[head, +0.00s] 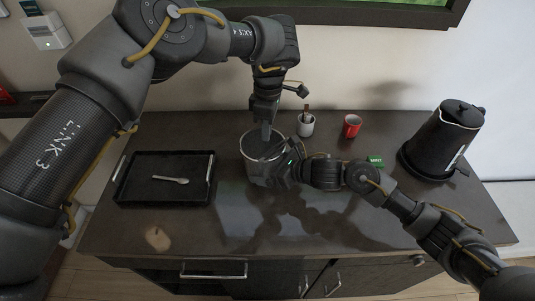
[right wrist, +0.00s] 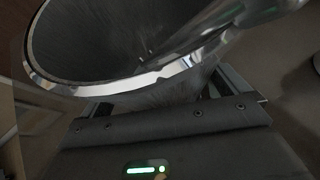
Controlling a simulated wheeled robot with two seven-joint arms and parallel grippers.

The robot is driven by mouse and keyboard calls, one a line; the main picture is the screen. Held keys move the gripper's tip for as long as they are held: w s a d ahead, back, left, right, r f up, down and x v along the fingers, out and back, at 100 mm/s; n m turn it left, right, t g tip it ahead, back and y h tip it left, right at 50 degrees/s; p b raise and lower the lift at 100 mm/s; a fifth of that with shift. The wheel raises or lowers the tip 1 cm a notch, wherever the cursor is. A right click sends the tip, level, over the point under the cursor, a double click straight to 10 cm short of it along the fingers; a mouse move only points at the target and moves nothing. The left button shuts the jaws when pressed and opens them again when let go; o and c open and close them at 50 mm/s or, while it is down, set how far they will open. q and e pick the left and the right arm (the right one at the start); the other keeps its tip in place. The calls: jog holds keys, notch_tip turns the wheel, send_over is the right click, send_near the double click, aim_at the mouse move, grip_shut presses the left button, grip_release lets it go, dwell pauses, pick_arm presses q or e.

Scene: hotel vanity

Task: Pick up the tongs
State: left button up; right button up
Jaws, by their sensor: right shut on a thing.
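A metal bucket (head: 254,168) stands near the middle of the counter; its open mouth and shiny rim fill the right wrist view (right wrist: 110,40). My right gripper (head: 279,172) is at the bucket's right front side, shut on its wall; its fingers flank the wall in the right wrist view (right wrist: 165,95). My left gripper (head: 266,130) points down at the bucket's mouth, with its tips at or inside the rim; whether it holds anything is hidden. No tongs show clearly. A small silver utensil, spoon-like, (head: 171,179) lies on the black tray (head: 130,195).
A white cup (head: 306,127) with brown sticks stands behind the bucket. A red cup (head: 352,126) and a small green item (head: 376,161) are to its right. A black kettle (head: 440,140) stands at the right end. The front of the counter is clear.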

pick_arm(q)
jog(key=shift+s+f, duration=0.2)
jog(key=shift+f, duration=0.9)
jog(key=shift+s+f, duration=0.15)
jog(key=shift+f, duration=0.95)
jog(key=shift+s+f, duration=0.2)
jog(key=shift+f, duration=0.9)
jog(key=shift+c, duration=0.3)
grip_shut()
jog(key=shift+r, duration=0.1)
notch_tip(320, 180, up, 18)
